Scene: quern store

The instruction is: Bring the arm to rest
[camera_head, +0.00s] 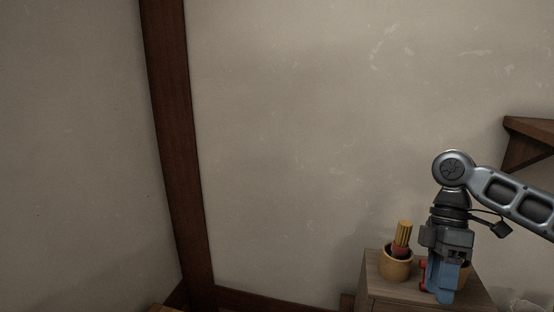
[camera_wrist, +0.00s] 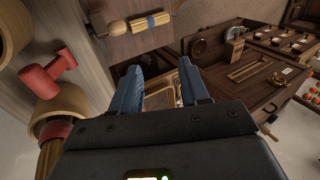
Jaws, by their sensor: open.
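My gripper (camera_head: 441,292) hangs from my arm at the lower right of the head view, its blue fingers pointing down over a wooden cabinet top. In the wrist view my gripper (camera_wrist: 160,70) shows two blue fingers standing apart, with nothing held between them. The arm is bent, with its rounded joint above the gripper and a link running off the right edge.
A tan pot (camera_head: 396,265) holding a yellow-and-red item stands left of the gripper on the cabinet top (camera_head: 384,291). A red mallet-shaped thing (camera_wrist: 48,75) lies close by. A dark wooden bracket (camera_head: 528,143) juts from the wall. The wall area leftward is clear.

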